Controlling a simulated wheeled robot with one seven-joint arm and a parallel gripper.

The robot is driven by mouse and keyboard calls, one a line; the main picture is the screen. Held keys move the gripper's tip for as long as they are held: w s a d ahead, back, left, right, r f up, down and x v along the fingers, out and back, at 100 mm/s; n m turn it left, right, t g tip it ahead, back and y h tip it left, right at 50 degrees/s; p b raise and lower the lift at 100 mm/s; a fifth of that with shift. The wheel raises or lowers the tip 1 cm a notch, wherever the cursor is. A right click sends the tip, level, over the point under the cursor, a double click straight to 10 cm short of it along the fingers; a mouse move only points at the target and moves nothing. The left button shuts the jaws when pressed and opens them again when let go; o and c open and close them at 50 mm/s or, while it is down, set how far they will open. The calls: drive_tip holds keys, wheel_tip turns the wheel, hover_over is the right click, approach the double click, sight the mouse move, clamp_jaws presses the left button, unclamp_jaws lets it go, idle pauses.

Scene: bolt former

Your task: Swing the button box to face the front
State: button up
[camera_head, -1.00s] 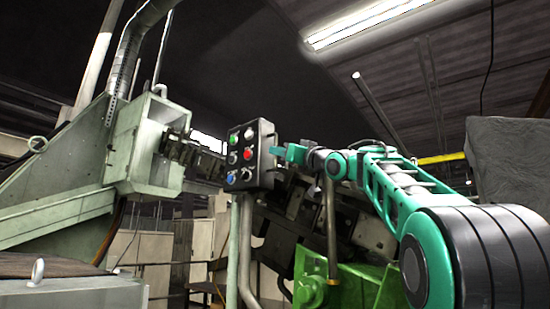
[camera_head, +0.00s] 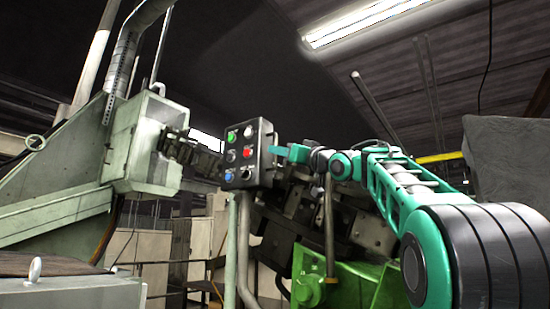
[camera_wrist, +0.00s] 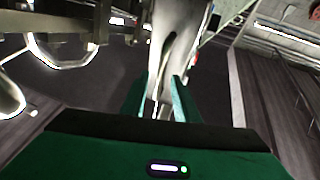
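The button box (camera_head: 240,157) is a dark upright box with green, white, red, black and blue buttons on its face. It sits on a grey post (camera_head: 245,245) at the middle of the head view, its face turned somewhat left of my camera and its right side also showing. My green gripper (camera_head: 275,150) is at the box's right side, near its edge; I cannot tell if it touches. In the wrist view the two fingers of my gripper (camera_wrist: 161,85) stand apart, with a pale grey surface beyond and between them.
A pale green machine housing (camera_head: 145,150) stands at left. Dark machine parts and a bright green base (camera_head: 350,287) lie behind and below my arm. A thin upright rod (camera_head: 329,225) stands below my wrist. A grey covered block (camera_head: 505,160) is at right.

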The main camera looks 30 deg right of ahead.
drive_tip(key=v, duration=0.9)
drive_tip(key=shift+s+f, duration=0.2)
drive_tip(key=shift+f, duration=0.05)
